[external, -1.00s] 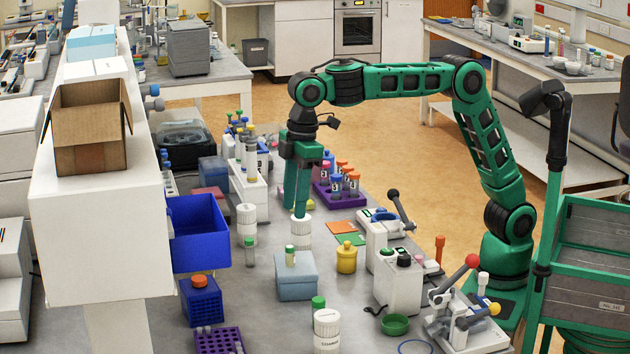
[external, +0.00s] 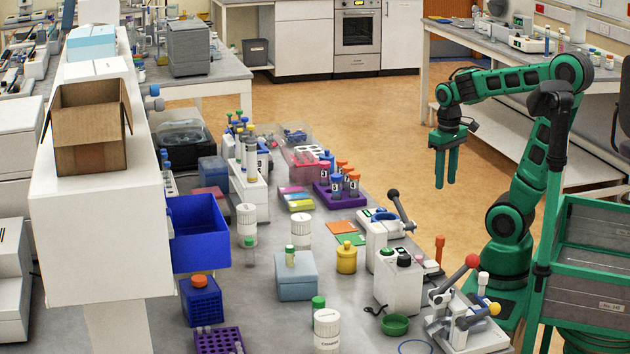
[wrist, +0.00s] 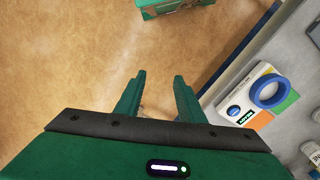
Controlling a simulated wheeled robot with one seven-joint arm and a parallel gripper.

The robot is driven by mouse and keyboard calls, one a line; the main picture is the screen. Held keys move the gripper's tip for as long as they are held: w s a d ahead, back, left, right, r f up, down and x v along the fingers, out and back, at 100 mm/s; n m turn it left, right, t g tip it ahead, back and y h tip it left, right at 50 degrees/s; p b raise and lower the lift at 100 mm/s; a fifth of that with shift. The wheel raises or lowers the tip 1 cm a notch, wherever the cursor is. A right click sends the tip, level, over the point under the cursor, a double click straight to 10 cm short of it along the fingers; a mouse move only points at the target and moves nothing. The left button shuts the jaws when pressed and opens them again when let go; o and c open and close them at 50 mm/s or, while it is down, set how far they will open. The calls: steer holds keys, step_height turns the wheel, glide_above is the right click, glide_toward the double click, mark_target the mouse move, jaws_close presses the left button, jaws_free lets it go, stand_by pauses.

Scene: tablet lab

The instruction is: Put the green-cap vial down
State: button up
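Several small vials with green caps stand on the bench in the external view. One (external: 318,305) stands at the front beside a white bottle. I cannot tell which the task means. My gripper (external: 446,184) hangs fingers down over the floor, right of the bench and clear of all vials. In the wrist view my gripper (wrist: 158,82) has its fingers apart with nothing between them.
A white device with a blue ring (wrist: 268,92) lies to the right in the wrist view. On the bench stand a white jar (external: 301,232), a yellow pot (external: 346,259), a purple rack (external: 340,196) and a device with red and yellow knobs (external: 466,325). The air around my gripper is free.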

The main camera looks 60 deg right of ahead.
steer(key=s+d+f+m, duration=0.1)
steer(key=s+f+m, duration=0.1)
steer(key=s+f, duration=0.2)
steer(key=s, duration=0.3)
steer(key=shift+s+d, duration=0.2)
steer(key=shift+d, duration=0.05)
